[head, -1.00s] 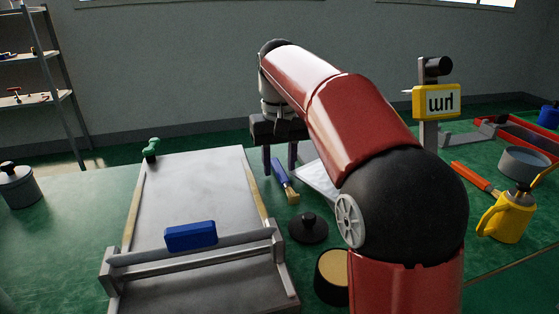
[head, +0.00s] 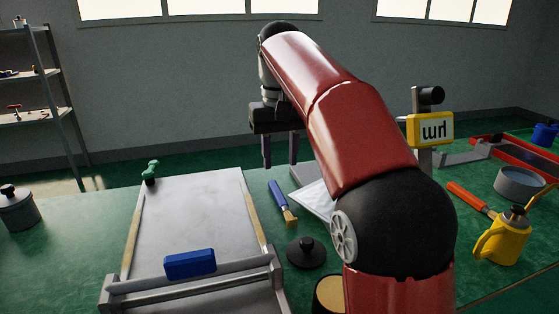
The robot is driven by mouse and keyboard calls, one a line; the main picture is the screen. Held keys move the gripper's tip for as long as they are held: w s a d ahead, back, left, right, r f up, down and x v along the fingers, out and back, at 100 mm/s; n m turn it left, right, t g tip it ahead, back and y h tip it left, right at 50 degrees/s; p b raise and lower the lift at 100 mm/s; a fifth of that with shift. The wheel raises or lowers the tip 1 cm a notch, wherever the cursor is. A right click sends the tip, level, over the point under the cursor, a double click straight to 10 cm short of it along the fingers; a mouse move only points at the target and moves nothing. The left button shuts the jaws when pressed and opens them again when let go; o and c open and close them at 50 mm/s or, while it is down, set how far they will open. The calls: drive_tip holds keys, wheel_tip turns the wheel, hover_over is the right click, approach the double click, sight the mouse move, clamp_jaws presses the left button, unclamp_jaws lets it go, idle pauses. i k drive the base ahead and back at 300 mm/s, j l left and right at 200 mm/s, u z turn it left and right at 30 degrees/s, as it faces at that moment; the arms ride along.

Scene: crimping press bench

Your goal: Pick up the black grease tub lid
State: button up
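The black grease tub lid (head: 306,254), a round disc with a knob on top, lies flat on the green bench, right of the grey press board. The open grease tub (head: 329,292) with tan contents stands just in front of it, partly hidden by my arm and cut by the frame's bottom edge. My gripper (head: 280,150) is raised beyond the lid, pointing down. Its two dark fingers are apart with nothing between them, well clear of the lid.
A blue-handled brush (head: 282,201) lies behind the lid. The press board (head: 195,215) with a blue block (head: 190,264) stands left. A yellow oil can (head: 503,240), an orange-handled tool (head: 469,197) and a grey bowl (head: 519,183) are right. A lidded pot (head: 18,212) is far left.

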sight(306, 253)
drive_tip(key=k+l, duration=0.15)
drive_tip(key=k, duration=0.35)
drive_tip(key=k+l, duration=0.15)
drive_tip(key=k, duration=0.35)
